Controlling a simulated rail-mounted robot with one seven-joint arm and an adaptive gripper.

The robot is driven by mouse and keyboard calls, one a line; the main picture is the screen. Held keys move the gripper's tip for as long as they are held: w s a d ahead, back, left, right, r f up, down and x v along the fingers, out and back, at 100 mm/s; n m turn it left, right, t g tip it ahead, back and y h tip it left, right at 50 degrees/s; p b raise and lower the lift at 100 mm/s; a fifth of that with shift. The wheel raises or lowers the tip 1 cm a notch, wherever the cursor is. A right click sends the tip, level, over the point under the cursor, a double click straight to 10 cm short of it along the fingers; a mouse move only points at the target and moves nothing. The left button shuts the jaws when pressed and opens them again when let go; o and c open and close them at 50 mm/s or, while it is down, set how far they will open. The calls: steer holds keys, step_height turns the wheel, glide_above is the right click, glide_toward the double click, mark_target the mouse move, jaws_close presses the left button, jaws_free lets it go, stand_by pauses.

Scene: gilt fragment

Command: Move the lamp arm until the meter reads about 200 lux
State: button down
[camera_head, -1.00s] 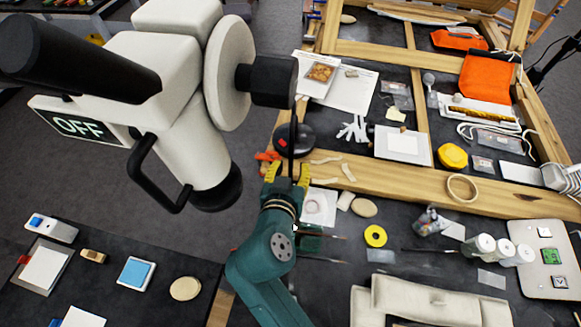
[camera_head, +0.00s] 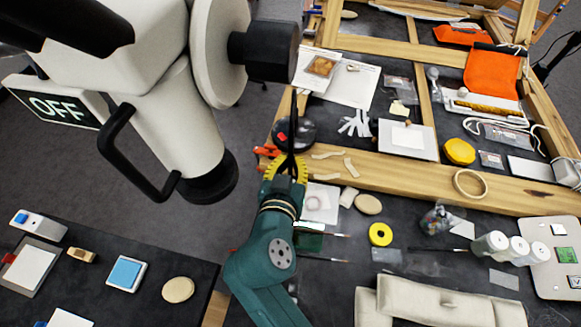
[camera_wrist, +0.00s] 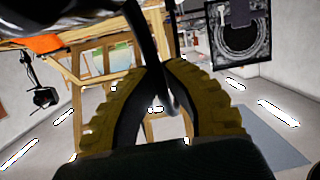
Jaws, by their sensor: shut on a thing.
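A thin dark rod (camera_head: 291,130), which looks like part of the lamp arm, rises from my gripper (camera_head: 290,166). The gripper's yellow ribbed fingers are closed around it. In the wrist view, a black curved rod (camera_wrist: 146,35) runs up from between the same fingers (camera_wrist: 158,85). A black round disc (camera_head: 297,134) lies behind the rod. I cannot tell whether they are joined. No lux figure is readable, and I cannot identify the meter.
A wooden frame (camera_head: 400,178) lies across the dark table, close right of my gripper. Yellow tape (camera_head: 380,234), white bottles (camera_head: 490,244) and beige cushions (camera_head: 440,302) lie at right. A side table (camera_head: 100,232) at left holds small items. Grey floor shows between.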

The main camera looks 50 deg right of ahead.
steer(key=c, duration=1.1)
jaws_free()
steer(key=v, duration=1.2)
